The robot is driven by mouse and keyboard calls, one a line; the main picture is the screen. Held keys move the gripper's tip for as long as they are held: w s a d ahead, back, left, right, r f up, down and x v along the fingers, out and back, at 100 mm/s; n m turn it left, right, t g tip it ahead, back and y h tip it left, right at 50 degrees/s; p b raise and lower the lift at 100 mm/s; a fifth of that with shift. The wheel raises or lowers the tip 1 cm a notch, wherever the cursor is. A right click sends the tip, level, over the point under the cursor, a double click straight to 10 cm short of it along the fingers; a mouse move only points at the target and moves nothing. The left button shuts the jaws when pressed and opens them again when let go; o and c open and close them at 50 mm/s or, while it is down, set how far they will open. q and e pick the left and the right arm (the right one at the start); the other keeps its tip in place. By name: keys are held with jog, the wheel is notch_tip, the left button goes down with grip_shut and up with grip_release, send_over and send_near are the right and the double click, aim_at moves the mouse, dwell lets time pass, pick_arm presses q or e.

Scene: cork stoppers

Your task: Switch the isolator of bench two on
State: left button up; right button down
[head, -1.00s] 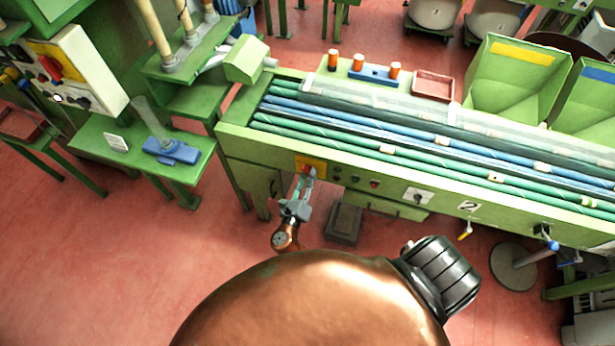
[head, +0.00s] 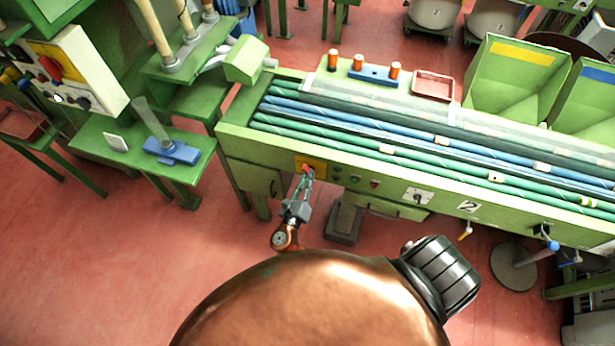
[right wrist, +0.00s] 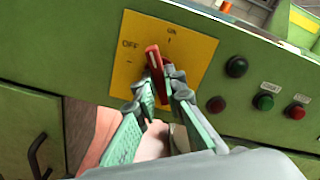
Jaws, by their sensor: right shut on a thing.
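The isolator of bench two is a red handle (right wrist: 154,62) on a yellow plate (right wrist: 190,52) marked OFF at the left and ON at the top. The handle's far end shows between the two marks; its exact setting is hard to tell. My right gripper (right wrist: 163,84) is shut on the handle, one finger on each side. In the head view, my right gripper (head: 304,182) is at the front left of bench two (head: 240,143), and the yellow plate (head: 316,164) is partly hidden behind it. My left gripper is not in view.
Right of the plate are a black button (right wrist: 236,66), a green button (right wrist: 263,102) and a red button (right wrist: 296,111). A dark pedal box (head: 343,222) stands on the floor below.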

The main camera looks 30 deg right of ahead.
jog(key=m, duration=0.6)
jog(key=shift+m+b, duration=0.3)
jog(key=shift+b, duration=0.1)
dwell(0.3)
jog(key=c, duration=2)
grip_release()
jog(key=v, duration=1.2)
jog(key=shift+w+a, duration=0.1)
